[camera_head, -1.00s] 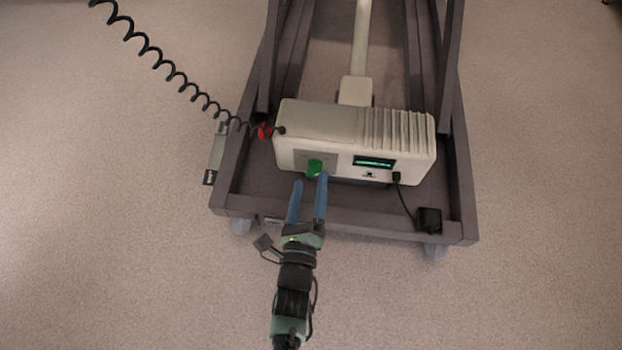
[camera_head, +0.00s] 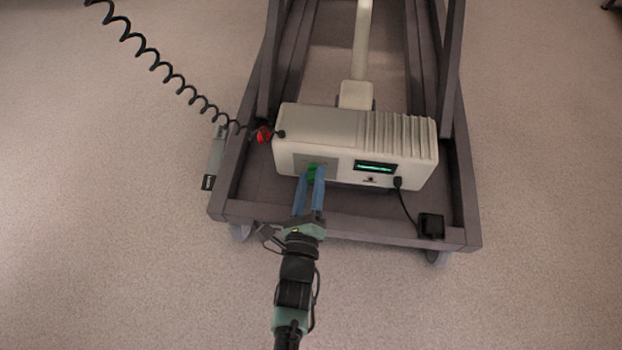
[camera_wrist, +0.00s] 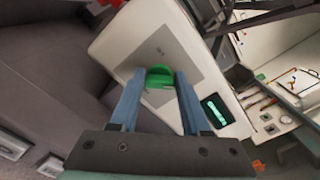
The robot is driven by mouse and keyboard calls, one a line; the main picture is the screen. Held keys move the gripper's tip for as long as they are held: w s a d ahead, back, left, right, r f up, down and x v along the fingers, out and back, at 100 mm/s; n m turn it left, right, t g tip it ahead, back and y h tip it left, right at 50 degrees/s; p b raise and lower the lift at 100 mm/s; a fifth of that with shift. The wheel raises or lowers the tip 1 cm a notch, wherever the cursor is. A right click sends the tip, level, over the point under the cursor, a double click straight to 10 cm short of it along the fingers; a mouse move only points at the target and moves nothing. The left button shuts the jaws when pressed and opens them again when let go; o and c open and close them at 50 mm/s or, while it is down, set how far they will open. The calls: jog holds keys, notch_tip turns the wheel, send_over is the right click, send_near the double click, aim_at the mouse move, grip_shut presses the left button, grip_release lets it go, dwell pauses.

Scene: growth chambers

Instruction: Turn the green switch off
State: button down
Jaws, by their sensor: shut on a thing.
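The green switch (camera_head: 312,172) is a knob on a grey panel on the front of a white box (camera_head: 318,125). In the wrist view the green switch (camera_wrist: 160,77) sits between the tips of my two blue fingers. My gripper (camera_head: 311,176) reaches the box from the front and is shut on the switch. The fingers hide part of the switch in the head view. My gripper (camera_wrist: 159,80) fills the lower middle of the wrist view.
The box stands in a dark grey wheeled frame (camera_head: 345,232). A lit green display (camera_head: 376,167) is right of the switch. A black plug (camera_head: 431,225) hangs on a cable at the right. A red connector (camera_head: 263,135) with a coiled black cord (camera_head: 165,70) is at the left.

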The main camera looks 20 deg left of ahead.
jog(key=shift+n, duration=0.4)
jog(key=n, duration=0.3)
jog(key=shift+n+p, duration=0.3)
jog(key=shift+n, duration=0.1)
jog(key=n, duration=0.4)
jog(key=shift+f+n, duration=0.2)
jog(key=shift+n, duration=0.1)
jog(key=n+p, duration=0.1)
jog(key=n, duration=0.3)
jog(key=shift+f, duration=0.15)
jog(key=n, duration=0.4)
jog(key=shift+n, duration=0.3)
jog(key=shift+c, duration=1.8)
grip_release()
